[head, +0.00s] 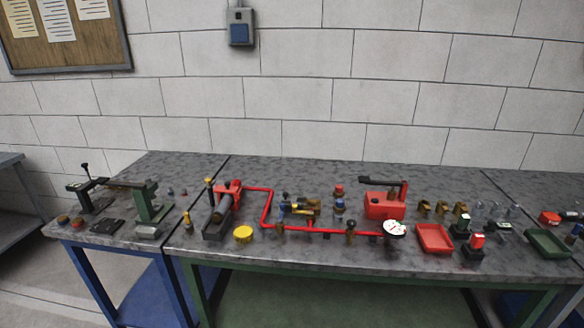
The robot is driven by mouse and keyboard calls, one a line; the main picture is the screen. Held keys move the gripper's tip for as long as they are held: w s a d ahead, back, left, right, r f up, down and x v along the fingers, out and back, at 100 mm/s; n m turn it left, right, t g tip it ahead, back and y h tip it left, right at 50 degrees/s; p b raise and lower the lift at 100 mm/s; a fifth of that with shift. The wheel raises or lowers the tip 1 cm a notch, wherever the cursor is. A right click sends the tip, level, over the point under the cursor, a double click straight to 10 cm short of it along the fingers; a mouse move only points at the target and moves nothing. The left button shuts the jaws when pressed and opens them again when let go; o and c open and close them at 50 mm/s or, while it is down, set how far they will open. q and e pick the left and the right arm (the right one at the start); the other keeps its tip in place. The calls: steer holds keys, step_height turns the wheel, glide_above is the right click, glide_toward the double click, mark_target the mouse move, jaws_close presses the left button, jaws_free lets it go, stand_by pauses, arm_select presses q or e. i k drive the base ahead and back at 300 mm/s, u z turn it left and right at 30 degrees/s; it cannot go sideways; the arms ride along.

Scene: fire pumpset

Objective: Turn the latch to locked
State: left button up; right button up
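I cannot make out with certainty which part is the latch; the parts are small at this distance. The long workbench (330,258) carries a red pipe assembly (266,212) with brass and dark valve fittings (350,228) and a round white gauge (395,229). A red pump unit (384,203) with a dark handle on top (382,182) stands behind the gauge. Two black blocks, one with a red top (477,239) and one with a pale top (462,224), stand at the right. Neither of my grippers shows.
A red tray (434,238) and a green tray (548,243) lie on the right. A green and black bench fixture (150,203) stands at the left, and a yellow disc (243,233) lies near the front edge. Several brass fittings (442,208) stand behind the red tray. The front strip is mostly clear.

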mark_target(210, 182)
steer(key=u, duration=1.05)
steer(key=i, duration=1.2)
steer(key=z, duration=0.3)
